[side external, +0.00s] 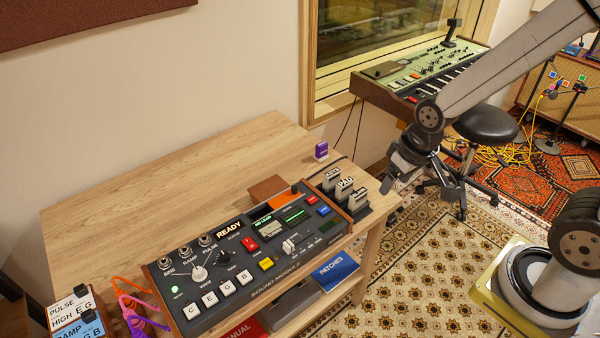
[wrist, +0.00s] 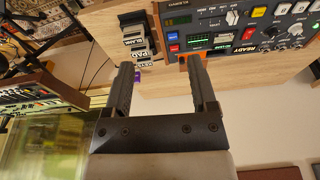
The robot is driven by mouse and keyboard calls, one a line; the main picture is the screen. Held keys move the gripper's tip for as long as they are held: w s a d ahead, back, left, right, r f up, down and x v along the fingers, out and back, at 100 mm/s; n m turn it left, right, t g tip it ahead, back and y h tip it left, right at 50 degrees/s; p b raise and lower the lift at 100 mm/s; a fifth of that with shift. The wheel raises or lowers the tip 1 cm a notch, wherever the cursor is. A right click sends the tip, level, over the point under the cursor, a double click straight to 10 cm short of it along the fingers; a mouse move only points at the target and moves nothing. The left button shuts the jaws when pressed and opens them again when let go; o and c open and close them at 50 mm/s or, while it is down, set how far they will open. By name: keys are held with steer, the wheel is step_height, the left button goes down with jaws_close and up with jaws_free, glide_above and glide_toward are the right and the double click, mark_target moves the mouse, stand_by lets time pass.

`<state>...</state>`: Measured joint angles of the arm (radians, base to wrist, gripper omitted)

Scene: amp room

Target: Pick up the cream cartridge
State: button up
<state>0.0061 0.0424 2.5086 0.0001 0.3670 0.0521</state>
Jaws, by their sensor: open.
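Several labelled cartridges stand upright in a dark rack at the right end of the sound module. In the side view their labels seem to read KEYS (side external: 332,178), PAD (side external: 344,188) and BLANK (side external: 358,201). Their bodies look pale grey to beige; I cannot tell which is the cream cartridge. In the wrist view the PAD cartridge (wrist: 138,54) and BLANK cartridge (wrist: 133,40) show just beyond one finger. My gripper (side external: 424,190) is open and empty, right of the rack and apart from it. Its two fingers also show in the wrist view (wrist: 161,68).
The sound module (side external: 250,250) fills the table's front, beside the rack. A small purple block (side external: 321,150) stands behind the rack. The wooden table (side external: 170,185) is largely clear at the back left. A stool (side external: 487,124) and keyboard (side external: 425,75) stand beyond my arm.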

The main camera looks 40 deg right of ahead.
steer(key=w+d+f+m, duration=0.2)
steer(key=w+m, duration=0.3)
steer(key=w, duration=0.4)
steer(key=m+g, duration=0.3)
steer(key=m, duration=0.9)
glide_above(332, 172)
step_height(332, 172, down, 13)
steer(key=shift+s+f, duration=0.1)
steer(key=shift+f, duration=0.1)
steer(key=shift+d+f, duration=0.15)
steer(key=shift+f, duration=0.2)
steer(key=shift+f, duration=3.85)
jaws_close()
